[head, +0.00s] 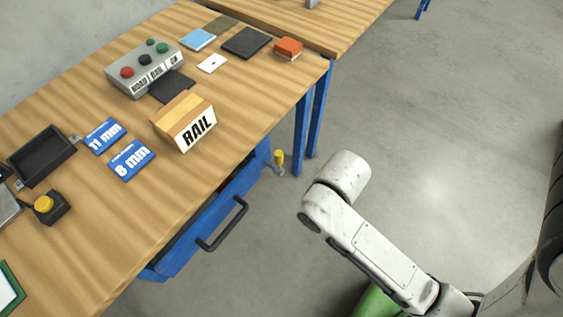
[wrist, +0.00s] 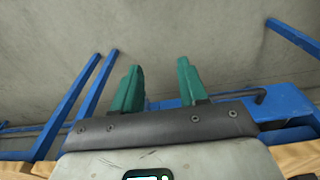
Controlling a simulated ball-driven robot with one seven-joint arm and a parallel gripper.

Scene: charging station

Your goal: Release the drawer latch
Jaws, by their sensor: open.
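The blue drawer (head: 212,222) hangs under the near edge of the wooden workbench, with a black bar handle (head: 224,224) on its front. A dark gap shows between the drawer front and the tabletop. A small yellow knob (head: 279,158) on a grey bracket sits at the drawer's far end; it looks like the latch. My gripper (wrist: 160,83) shows in the wrist view with its two green fingers apart and nothing between them. The blue frame (wrist: 285,102) and a dark bar, probably the handle, lie beyond the fingers at right. My gripper is hidden in the head view; the latch is not discernible in the wrist view.
The workbench (head: 105,215) carries a RAIL block (head: 187,121), a button box (head: 145,70), blue mm cards (head: 131,160), a black tray (head: 42,157) and a yellow button (head: 44,204). Blue legs (head: 311,120) stand past the knob.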

